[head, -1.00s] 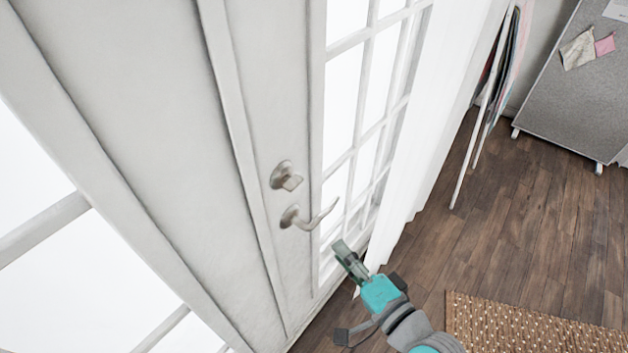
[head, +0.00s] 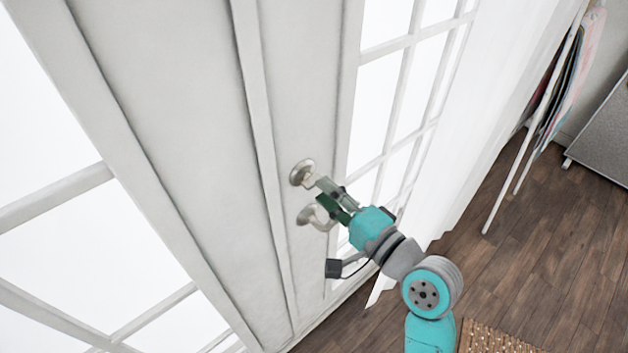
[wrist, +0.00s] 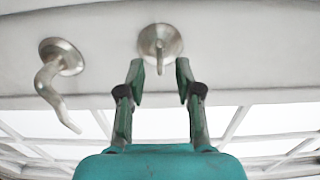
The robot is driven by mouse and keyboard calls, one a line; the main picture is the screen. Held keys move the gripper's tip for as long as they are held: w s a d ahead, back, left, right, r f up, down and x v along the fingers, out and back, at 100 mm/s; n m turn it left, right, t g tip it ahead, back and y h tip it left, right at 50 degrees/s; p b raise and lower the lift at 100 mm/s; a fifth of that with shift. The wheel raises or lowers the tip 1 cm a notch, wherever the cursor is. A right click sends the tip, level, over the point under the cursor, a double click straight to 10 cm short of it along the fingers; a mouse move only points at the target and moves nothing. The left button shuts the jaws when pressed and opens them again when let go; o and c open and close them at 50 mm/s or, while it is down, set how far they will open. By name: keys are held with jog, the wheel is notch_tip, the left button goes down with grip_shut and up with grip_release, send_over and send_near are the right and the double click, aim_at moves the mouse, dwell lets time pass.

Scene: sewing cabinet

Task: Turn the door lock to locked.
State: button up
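The door lock is a round metal plate with a thumb turn, at the upper middle of the wrist view (wrist: 158,42). In the head view its plate (head: 302,172) shows, and my gripper partly covers the thumb turn. The curved door handle (wrist: 58,75) is left of the lock in the wrist view; in the head view it (head: 312,216) is just below the lock, partly hidden by my gripper. My gripper (wrist: 160,72) is open, its two fingers apart on either side of the thumb turn's end. I cannot tell whether they touch it.
The pale door (head: 200,130) fills the left of the head view, with glass panes at both sides. A white curtain (head: 470,130) hangs to the right. The wood floor (head: 540,240) is open, with a woven rug (head: 490,340) at the bottom.

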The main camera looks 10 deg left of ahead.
aim_at(313, 181)
jog(key=shift+x, duration=2.15)
grip_shut()
